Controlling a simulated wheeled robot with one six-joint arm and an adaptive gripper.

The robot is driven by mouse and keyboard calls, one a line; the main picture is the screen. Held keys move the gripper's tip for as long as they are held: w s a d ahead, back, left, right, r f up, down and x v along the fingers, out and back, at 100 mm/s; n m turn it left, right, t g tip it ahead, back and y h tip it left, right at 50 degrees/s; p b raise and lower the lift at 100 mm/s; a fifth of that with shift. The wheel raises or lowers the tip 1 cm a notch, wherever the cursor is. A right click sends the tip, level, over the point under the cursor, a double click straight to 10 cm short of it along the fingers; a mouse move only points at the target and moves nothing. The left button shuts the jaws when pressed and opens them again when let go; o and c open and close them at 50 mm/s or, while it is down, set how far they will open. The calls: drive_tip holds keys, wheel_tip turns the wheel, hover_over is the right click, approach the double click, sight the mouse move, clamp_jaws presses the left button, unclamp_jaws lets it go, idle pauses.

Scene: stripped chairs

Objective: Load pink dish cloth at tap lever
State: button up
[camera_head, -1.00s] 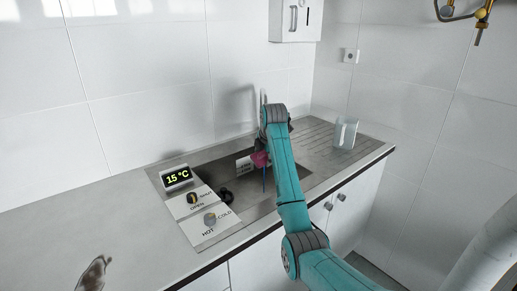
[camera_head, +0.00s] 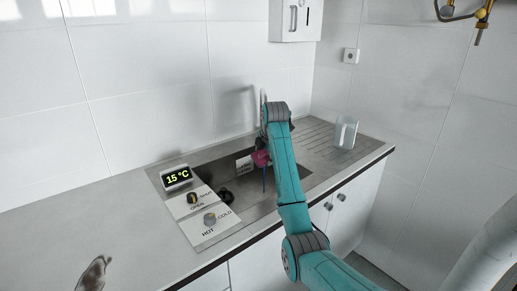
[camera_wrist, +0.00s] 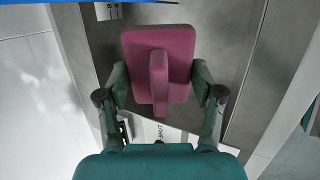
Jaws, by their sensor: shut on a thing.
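In the head view the cloth (camera_head: 261,158) shows as a small pink patch beside my arm, over the sink. The gripper is mostly hidden behind the arm there. The tap lever marked OPEN and SHUT (camera_head: 193,198) is a dark knob on the pale control panel, left of the cloth. A second, grey knob marked HOT and COLD (camera_head: 210,219) is nearer the front.
The sink basin (camera_head: 215,165) lies under my gripper, with a dark round item (camera_head: 226,195) at its left. A display (camera_head: 177,178) reads 15 °C. A clear container (camera_head: 345,133) stands on the drainboard.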

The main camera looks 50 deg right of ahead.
sight(266, 159)
drive_tip(key=shift+s+a+r, duration=0.6)
drive_tip(key=shift+s+r, duration=0.2)
drive_tip(key=shift+s+a+r, duration=0.6)
drive_tip(key=shift+s+r, duration=0.15)
drive_tip(key=shift+d, duration=0.1)
